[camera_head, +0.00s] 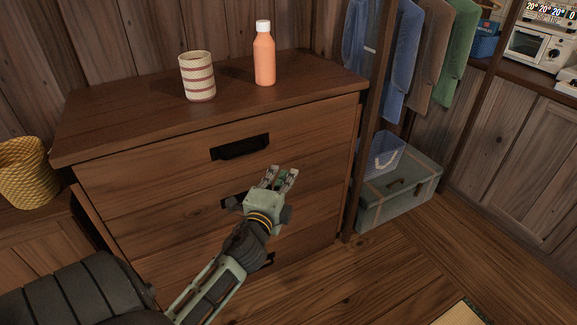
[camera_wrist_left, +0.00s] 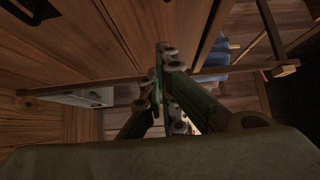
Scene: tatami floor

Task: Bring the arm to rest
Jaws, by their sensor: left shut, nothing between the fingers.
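My left arm reaches in from the bottom of the head view. Its gripper (camera_head: 281,176) is in front of the wooden dresser (camera_head: 150,207), near the middle drawer, and partly covers that drawer's dark handle. The gripper also shows in the left wrist view (camera_wrist_left: 164,75), with its fingers close together and nothing between them. The drawers look closed. Whether the gripper touches the dresser front cannot be told. My right gripper is not in view.
A striped cup (camera_head: 198,77) and an orange bottle (camera_head: 264,58) stand on the dresser top. A woven basket (camera_head: 28,174) is at the left. A grey-green trunk (camera_head: 398,196) sits below hanging clothes (camera_head: 400,45) at the right. The floor (camera_head: 400,262) at the lower right is mostly clear.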

